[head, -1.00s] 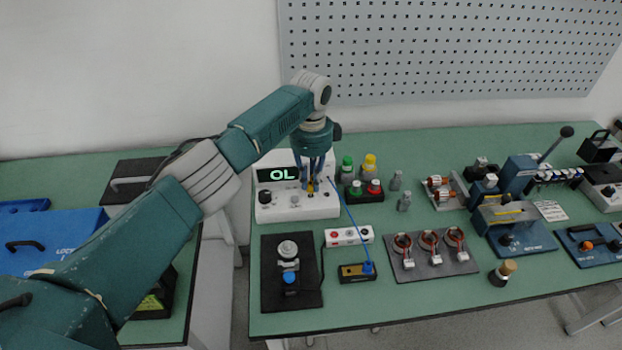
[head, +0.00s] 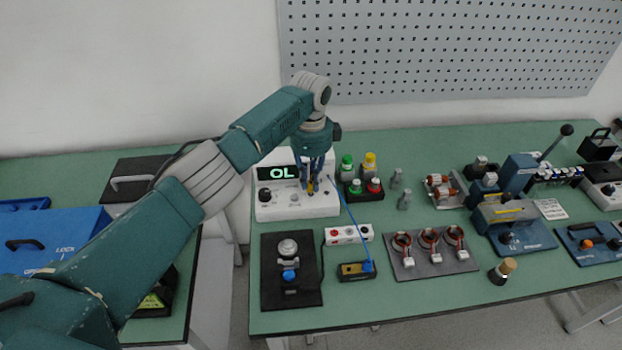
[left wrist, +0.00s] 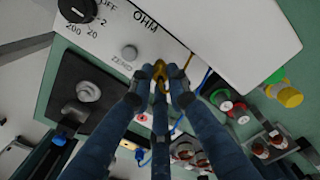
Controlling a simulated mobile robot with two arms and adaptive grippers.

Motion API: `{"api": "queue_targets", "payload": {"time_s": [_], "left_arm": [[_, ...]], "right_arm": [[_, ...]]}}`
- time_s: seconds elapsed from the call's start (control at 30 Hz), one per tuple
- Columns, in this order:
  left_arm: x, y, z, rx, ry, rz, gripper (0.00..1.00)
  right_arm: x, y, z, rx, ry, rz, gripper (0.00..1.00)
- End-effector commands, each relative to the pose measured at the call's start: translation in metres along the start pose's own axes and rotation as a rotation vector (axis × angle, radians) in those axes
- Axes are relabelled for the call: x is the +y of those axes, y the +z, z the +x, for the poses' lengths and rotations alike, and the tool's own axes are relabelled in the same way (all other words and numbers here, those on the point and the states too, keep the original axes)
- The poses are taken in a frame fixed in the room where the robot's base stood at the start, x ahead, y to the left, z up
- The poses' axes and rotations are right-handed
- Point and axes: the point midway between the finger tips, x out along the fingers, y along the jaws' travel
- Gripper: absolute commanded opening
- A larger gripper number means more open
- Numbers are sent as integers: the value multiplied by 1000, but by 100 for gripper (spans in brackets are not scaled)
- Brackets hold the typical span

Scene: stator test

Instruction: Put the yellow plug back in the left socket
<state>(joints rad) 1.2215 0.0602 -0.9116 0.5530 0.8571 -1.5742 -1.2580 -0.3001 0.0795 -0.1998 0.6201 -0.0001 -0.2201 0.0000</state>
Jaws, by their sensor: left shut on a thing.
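My left gripper (head: 312,182) reaches down over the front right of the white ohm meter (head: 270,207), whose display reads OL. The gripper is shut on the yellow plug (left wrist: 160,71), which shows between the fingertips in the left wrist view, right at the meter's panel. The fingers hide the sockets and the plug's lower end, so I cannot tell whether it is seated. A blue lead (head: 351,223) runs from beside the gripper to a blue plug (head: 367,266) in a small black box with a yellow face (head: 351,269). My right gripper is not in view.
A black plate with a clamp (head: 290,300) and a white strip with round sockets (head: 347,234) lie in front of the meter. Green, yellow and red capped parts (head: 368,186) stand close to its right. A plate with several copper coils (head: 432,252) lies further right.

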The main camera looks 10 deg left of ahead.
Motion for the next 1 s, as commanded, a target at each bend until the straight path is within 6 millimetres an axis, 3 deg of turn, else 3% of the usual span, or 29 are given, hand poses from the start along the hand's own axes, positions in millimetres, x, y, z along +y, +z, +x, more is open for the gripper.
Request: {"api": "queue_targets", "payload": {"time_s": [1.0], "left_arm": [[0,0,8,0,0,0,0]], "right_arm": [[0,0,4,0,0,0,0]]}}
